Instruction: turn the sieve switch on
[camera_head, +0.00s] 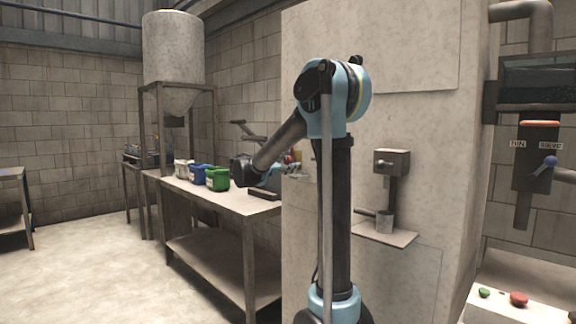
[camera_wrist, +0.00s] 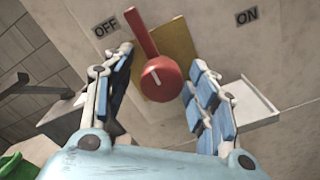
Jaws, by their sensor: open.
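A red rotary switch (camera_wrist: 160,78) with a long lever and a white mark on its round knob is on a tan plate (camera_wrist: 178,50) on the wall. Its lever points up and slightly left, nearer the OFF label (camera_wrist: 106,27) than the ON label (camera_wrist: 246,15). My gripper (camera_wrist: 160,62) is open, with one blue-padded finger on each side of the switch. The left finger is near the lever; I cannot tell whether it touches. In the head view my gripper (camera_head: 284,168) reaches the wall corner, where the switch is mostly hidden.
A workbench (camera_head: 222,200) below my arm holds a green container (camera_head: 217,180), a blue container (camera_head: 198,174) and a dark flat object (camera_head: 264,193). A hopper (camera_head: 174,48) stands behind. A white ledge (camera_wrist: 245,107) is right of my gripper.

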